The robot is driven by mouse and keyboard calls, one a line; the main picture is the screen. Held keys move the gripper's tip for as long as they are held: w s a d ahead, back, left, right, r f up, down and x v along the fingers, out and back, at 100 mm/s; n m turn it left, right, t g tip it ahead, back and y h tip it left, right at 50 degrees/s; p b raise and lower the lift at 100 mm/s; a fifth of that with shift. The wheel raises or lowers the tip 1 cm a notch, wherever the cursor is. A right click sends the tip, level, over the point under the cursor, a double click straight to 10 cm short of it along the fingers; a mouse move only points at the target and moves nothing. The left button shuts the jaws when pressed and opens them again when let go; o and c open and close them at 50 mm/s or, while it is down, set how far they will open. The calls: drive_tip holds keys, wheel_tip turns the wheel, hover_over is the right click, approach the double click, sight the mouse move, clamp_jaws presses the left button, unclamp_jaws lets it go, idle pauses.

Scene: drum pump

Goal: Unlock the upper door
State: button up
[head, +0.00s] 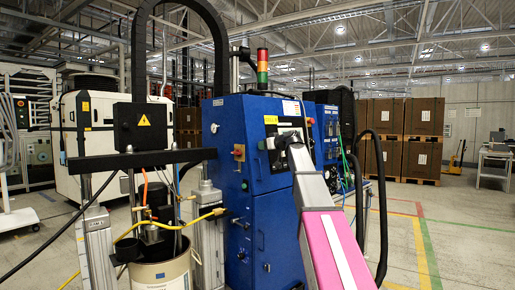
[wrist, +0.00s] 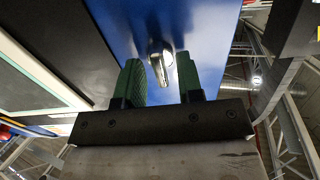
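The blue cabinet's upper door (head: 262,178) is closed in the head view, above a lower blue door (head: 275,235). My gripper (head: 283,145) is at the upper door's right side, beside the panel; its fingers are hard to make out there. In the wrist view my gripper (wrist: 161,72) has two green fingers standing apart with a gap between them. A small silver lock or handle (wrist: 163,56) on the blue door face shows in line with that gap, just beyond or between the fingertips. I cannot tell whether a finger touches it.
A dark panel (wrist: 50,50) with a pale edge lies close to the left of the fingers in the wrist view. In the head view a red knob (head: 238,152) sits on the cabinet's left side. A drum (head: 160,272) with a yellow hose stands left.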

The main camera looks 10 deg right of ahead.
clamp_jaws()
drive_tip(key=shift+m, duration=2)
drive_tip(key=m, duration=0.4)
drive_tip(key=shift+m, duration=2)
